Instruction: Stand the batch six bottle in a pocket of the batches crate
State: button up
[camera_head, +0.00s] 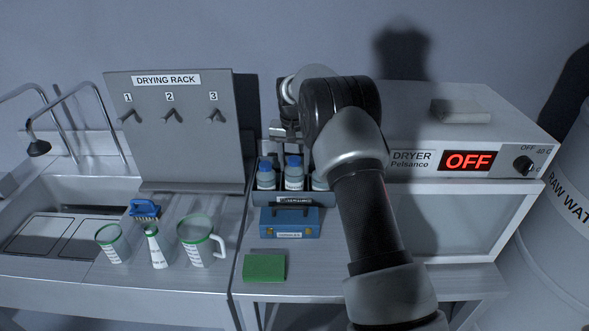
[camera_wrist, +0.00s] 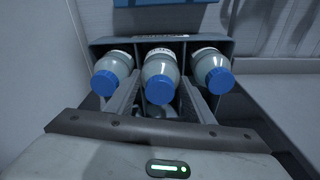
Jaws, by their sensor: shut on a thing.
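The batches crate (camera_head: 291,198) is a dark grey box on the bench, left of the dryer; its rim also shows in the wrist view (camera_wrist: 110,42). The middle bottle (camera_head: 294,178), grey with a blue cap, is upright in its middle pocket, and shows between my fingers in the wrist view (camera_wrist: 160,68). My gripper (camera_wrist: 159,97) is shut on this middle bottle. A left bottle (camera_head: 262,180) and a right bottle (camera_head: 320,180) stand on either side. Batch numbers are unreadable. I cannot tell whether the held bottle touches the pocket floor.
A blue case (camera_head: 291,222) sits in front of the crate, with a green pad (camera_head: 264,267) before it. The dryer (camera_head: 465,160) stands close on the right, the drying rack (camera_head: 180,150) on the left. Cups (camera_head: 200,240) and a brush (camera_head: 145,209) stand by the sink.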

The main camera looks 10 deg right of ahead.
jog(key=shift+f, duration=0.9)
jog(key=shift+f, duration=0.15)
jog(key=o, duration=1.4)
